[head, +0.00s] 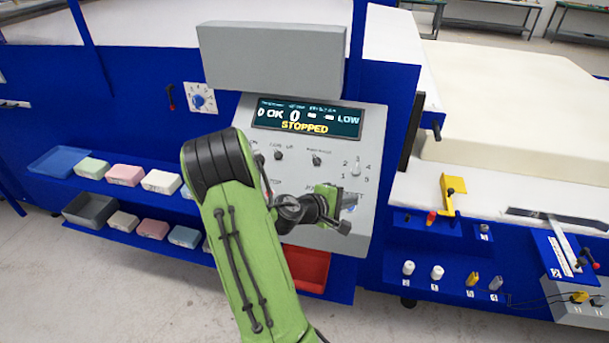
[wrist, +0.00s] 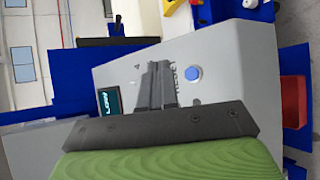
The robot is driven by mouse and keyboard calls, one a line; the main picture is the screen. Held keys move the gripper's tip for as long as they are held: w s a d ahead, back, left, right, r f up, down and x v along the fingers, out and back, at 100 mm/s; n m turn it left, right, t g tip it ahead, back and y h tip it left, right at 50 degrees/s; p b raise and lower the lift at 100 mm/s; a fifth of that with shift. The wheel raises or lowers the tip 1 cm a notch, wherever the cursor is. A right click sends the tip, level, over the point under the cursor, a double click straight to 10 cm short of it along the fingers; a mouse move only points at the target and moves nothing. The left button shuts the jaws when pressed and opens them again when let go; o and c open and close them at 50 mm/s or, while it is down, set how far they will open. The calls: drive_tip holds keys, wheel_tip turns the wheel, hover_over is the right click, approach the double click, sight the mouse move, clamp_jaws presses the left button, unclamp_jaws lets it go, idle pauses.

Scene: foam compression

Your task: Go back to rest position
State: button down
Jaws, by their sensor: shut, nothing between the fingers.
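My gripper (head: 343,222) is in front of the lower right of the grey control panel (head: 370,140) in the head view, at the end of my green arm. In the wrist view my gripper (wrist: 160,68) is shut and empty, its dark fingers over the panel beside the RESET lettering. A round blue button (wrist: 194,73) sits just right of the fingers, apart from them in the picture. Whether the fingertips touch the panel cannot be told. The panel's display (head: 307,118) reads OK, 0, LOW and STOPPED. My arm hides part of the panel's lower left.
Shelves at left hold a blue tray (head: 66,162), a grey bin (head: 89,209) and several pastel foam blocks. A red tray (head: 306,269) lies below the panel. At right, a white foam slab (head: 515,110) lies on the machine, above a blue ledge of small parts (head: 437,271).

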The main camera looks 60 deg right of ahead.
drive_tip(key=shift+w, duration=0.1)
drive_tip(key=w+a+r+m+t+y+b, duration=0.1)
drive_tip(key=w+a+r+t+y, duration=0.2)
drive_tip(key=w+a, duration=0.55)
drive_tip(key=w+a+m+t+y+b, duration=0.1)
drive_tip(key=w+a+m+t+y, duration=0.3)
drive_tip(key=a, duration=0.8)
drive_tip(key=s+a+r+n+t+y, duration=0.1)
drive_tip(key=a+n, duration=0.1)
drive_tip(key=a, duration=0.5)
drive_tip(key=s+a+r+n+t+y+b, duration=0.1)
drive_tip(key=s+a+r+n+t+y, duration=0.1)
drive_tip(key=a, duration=0.6)
drive_tip(key=s+a+r+n+t+y+b, duration=0.1)
drive_tip(key=a+n+y, duration=0.1)
drive_tip(key=a, duration=0.5)
drive_tip(key=shift+s+a+r+n+t, duration=0.25)
drive_tip(key=shift+s+r+n+t, duration=0.05)
drive_tip(key=shift+s+r+n, duration=0.1)
